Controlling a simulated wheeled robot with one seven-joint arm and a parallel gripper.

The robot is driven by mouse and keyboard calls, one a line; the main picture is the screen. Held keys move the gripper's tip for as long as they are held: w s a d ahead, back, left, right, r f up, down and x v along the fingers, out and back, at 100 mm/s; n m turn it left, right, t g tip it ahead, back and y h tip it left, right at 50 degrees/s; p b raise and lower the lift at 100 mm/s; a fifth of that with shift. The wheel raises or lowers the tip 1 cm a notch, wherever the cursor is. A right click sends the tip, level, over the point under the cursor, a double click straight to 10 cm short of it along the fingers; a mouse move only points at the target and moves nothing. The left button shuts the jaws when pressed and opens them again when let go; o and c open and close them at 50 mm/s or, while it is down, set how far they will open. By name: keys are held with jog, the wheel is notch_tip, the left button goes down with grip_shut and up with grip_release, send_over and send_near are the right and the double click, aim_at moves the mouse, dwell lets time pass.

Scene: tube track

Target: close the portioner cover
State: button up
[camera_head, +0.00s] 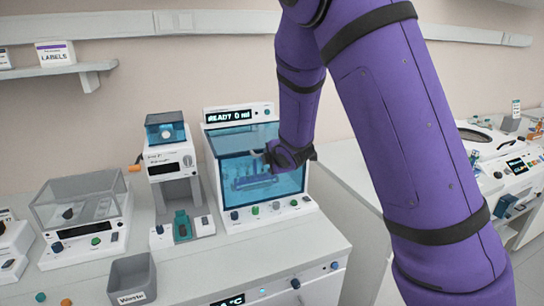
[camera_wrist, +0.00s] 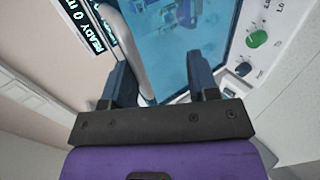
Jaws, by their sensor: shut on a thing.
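The portioner (camera_head: 267,213) is a white machine on the bench, with a lit display reading READY. Its clear blue cover (camera_head: 236,141) is on the upper front, and a blue rack shows through the clear front below. My gripper (camera_head: 262,155) is at the right part of the cover's lower edge, shut on the cover. In the wrist view, the two dark fingers of my gripper (camera_wrist: 156,65) stand either side of a pale edge strip, with the blue cover (camera_wrist: 180,35) beyond. The exact grip point is partly hidden by the fingers, and I cannot tell how far the cover stands open.
A smaller white device (camera_head: 172,165) with a blue top stands left of the portioner. A clear-lidded box (camera_head: 85,205) is farther left, with a grey waste bin (camera_head: 132,280) in front. Another bench with a white machine (camera_head: 515,165) is at the right, partly behind my arm.

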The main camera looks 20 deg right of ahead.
jog(key=shift+s+f, duration=0.15)
jog(key=shift+f, duration=0.05)
jog(key=v, duration=1)
jog(key=shift+r, duration=0.4)
jog(key=shift+s, duration=0.1)
jog(key=s+r+m+g, duration=0.2)
jog(key=s+r+m, duration=0.2)
jog(key=s, duration=0.6)
jog(key=s+d+r+m+g, duration=0.1)
jog(key=s+r+m, duration=0.3)
jog(key=s+m, duration=0.4)
jog(key=s+r+m+g, duration=0.3)
jog(key=s+m, duration=0.3)
jog(key=s, duration=0.6)
jog(key=shift+s+d+r, duration=0.2)
jog(key=shift+s+r, duration=0.05)
jog(key=shift+r, duration=0.45)
